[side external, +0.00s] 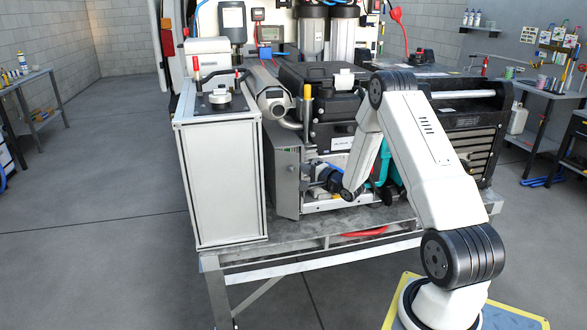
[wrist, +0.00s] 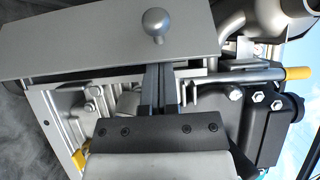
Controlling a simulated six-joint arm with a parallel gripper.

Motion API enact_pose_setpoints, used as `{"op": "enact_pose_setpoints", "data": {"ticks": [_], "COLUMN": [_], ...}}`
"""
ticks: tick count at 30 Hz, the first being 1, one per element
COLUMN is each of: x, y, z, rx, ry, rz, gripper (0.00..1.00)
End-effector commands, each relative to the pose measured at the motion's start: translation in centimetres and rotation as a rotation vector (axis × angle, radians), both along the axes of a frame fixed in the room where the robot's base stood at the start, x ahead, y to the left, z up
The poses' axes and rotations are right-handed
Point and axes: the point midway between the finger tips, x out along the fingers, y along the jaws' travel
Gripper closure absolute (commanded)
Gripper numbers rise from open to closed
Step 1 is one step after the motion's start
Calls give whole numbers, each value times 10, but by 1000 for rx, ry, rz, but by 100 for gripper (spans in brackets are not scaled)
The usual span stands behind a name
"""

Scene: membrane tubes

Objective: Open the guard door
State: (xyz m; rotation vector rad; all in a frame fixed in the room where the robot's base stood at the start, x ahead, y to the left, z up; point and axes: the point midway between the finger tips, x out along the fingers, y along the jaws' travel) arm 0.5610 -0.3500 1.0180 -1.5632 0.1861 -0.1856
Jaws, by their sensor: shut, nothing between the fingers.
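The guard door is a grey metal panel (side external: 286,182) at the left of the machine's front in the side view. It stands angled out from the machine, partly open, with internals visible beside it. Its round knob (wrist: 156,22) shows on the panel (wrist: 75,42) in the wrist view. My gripper (side external: 311,186) is beside the door's right edge in the side view. In the wrist view my gripper's dark fingers (wrist: 159,72) are shut and empty, reaching the panel's edge below the knob. Whether the tips go behind the edge or touch it, I cannot tell.
A white cabinet (side external: 222,185) stands just left of the door. A yellow-ended rod (wrist: 296,73) and bolted metal parts lie close around the fingers. Teal hoses (side external: 385,160) are right of my wrist. The bench's front edge (side external: 330,245) runs below; floor at left is clear.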

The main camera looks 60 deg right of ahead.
Motion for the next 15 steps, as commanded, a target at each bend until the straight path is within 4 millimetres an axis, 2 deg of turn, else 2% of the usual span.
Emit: {"op": "enact_pose_setpoints", "data": {"ticks": [15], "x": [-1], "y": [5], "z": [0], "rx": [1], "ry": [0], "rz": [-51], "gripper": [100]}}
